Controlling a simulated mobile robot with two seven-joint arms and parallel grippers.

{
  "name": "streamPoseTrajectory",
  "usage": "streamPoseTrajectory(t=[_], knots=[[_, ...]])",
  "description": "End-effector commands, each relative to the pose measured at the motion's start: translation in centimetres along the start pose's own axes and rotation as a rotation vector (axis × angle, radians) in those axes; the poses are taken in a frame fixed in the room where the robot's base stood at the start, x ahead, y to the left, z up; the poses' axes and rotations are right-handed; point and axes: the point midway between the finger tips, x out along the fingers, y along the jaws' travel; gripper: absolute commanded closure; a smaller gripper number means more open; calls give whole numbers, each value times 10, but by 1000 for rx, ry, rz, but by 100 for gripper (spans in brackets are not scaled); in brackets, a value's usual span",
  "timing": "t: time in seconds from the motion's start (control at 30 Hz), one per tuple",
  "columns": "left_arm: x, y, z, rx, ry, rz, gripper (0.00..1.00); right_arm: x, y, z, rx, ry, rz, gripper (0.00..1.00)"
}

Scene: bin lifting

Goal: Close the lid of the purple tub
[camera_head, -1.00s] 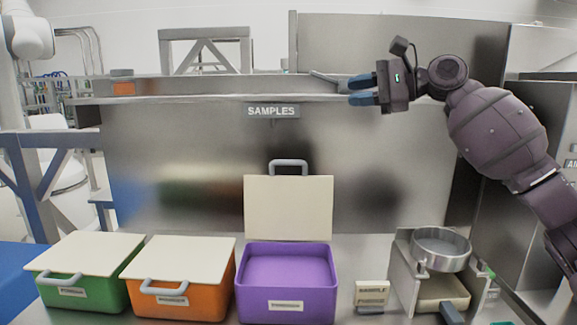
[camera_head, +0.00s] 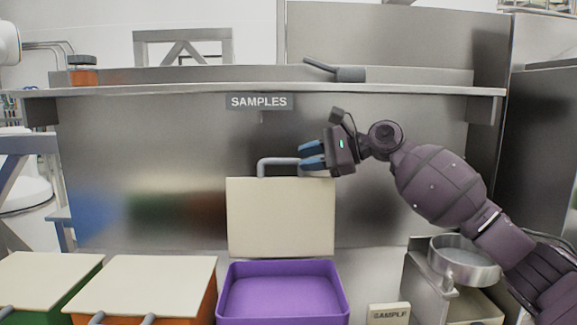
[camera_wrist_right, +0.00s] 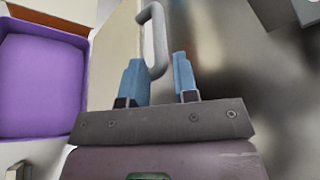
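The purple tub (camera_head: 283,293) stands open on the bench, empty as far as I see. Its cream lid (camera_head: 280,217) stands upright at the tub's back, with a grey handle (camera_head: 277,162) on its top edge. My right gripper (camera_head: 306,154) is open, its blue fingers pointing left at the right end of the handle. In the right wrist view the handle (camera_wrist_right: 158,40) lies just ahead of the fingertips (camera_wrist_right: 158,58), its near part reaching toward the gap between them; contact cannot be told. The tub (camera_wrist_right: 42,85) shows there at left. My left gripper is not in view.
An orange tub (camera_head: 145,285) and a green tub (camera_head: 45,280), both with lids shut, stand to the left. A small sample block (camera_head: 388,313) and a stand with a round metal pan (camera_head: 464,262) are at right. A shelf (camera_head: 200,91) runs above.

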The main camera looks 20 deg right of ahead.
Motion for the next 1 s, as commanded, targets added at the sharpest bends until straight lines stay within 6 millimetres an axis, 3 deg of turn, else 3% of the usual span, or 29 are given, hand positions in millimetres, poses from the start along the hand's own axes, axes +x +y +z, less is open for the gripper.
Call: streamPoseTrajectory(t=[0.1, 0.3, 0.7, 0.73, 0.9, 1.0], knots=[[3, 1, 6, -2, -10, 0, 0, 21, 2, -3, 2, 1, 3, 73], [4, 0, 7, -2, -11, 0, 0, 41, 1, -2, 1, 0, 1, 73], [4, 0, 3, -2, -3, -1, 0, 46, 0, 0, 0, 1, -1, 73], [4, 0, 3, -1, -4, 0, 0, 46, 0, 0, 0, 1, -1, 74], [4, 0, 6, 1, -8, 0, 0, 46, 0, 0, 0, 1, 0, 100], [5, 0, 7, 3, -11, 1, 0, 46, 0, 0, 0, 1, 0, 100]])
